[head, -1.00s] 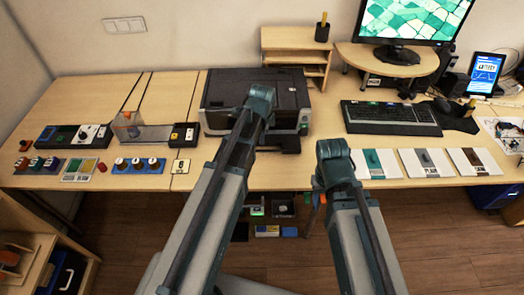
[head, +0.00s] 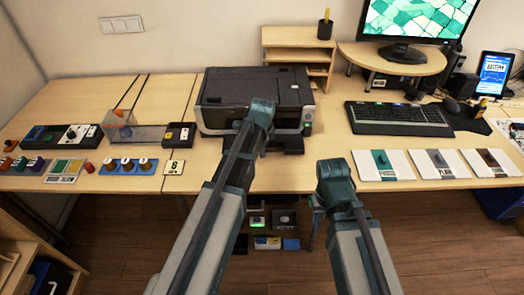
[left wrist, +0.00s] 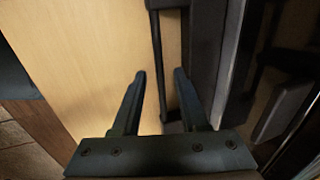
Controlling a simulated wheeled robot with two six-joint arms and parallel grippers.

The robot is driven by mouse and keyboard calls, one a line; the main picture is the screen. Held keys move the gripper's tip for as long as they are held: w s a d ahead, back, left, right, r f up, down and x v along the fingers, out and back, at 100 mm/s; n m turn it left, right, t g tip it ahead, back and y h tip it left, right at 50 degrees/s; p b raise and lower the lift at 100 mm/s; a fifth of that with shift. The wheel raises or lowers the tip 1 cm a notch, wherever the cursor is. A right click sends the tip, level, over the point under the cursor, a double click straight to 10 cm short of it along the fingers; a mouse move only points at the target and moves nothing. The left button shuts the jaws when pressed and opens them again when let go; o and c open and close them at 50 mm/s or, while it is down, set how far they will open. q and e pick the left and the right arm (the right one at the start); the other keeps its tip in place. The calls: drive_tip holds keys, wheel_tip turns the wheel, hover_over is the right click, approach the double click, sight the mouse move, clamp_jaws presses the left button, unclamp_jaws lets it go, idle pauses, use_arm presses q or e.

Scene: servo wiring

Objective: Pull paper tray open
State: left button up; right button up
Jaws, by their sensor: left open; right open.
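The paper tray's dark front (head: 288,146) shows low on the front of the black printer (head: 228,92), partly hidden by my left arm. In the left wrist view, a thin dark bar (left wrist: 158,45), apparently the tray's handle, stands off a dark body with tan tabletop showing in the gap. My left gripper (left wrist: 160,74) is open, and the bar appears between its fingertips; I cannot tell how deep it sits or whether they touch. In the head view my left gripper is hidden behind its arm.
A wooden shelf (head: 296,40) stands behind the printer. The keyboard (head: 398,118) and several white cards (head: 388,165) lie to the right. A clear box (head: 118,122) and small devices (head: 128,166) are to the left. Bare table separates them from the printer.

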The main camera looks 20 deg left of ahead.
use_arm(q)
drive_tip(key=shift+c, duration=0.2)
clamp_jaws()
idle(1.1)
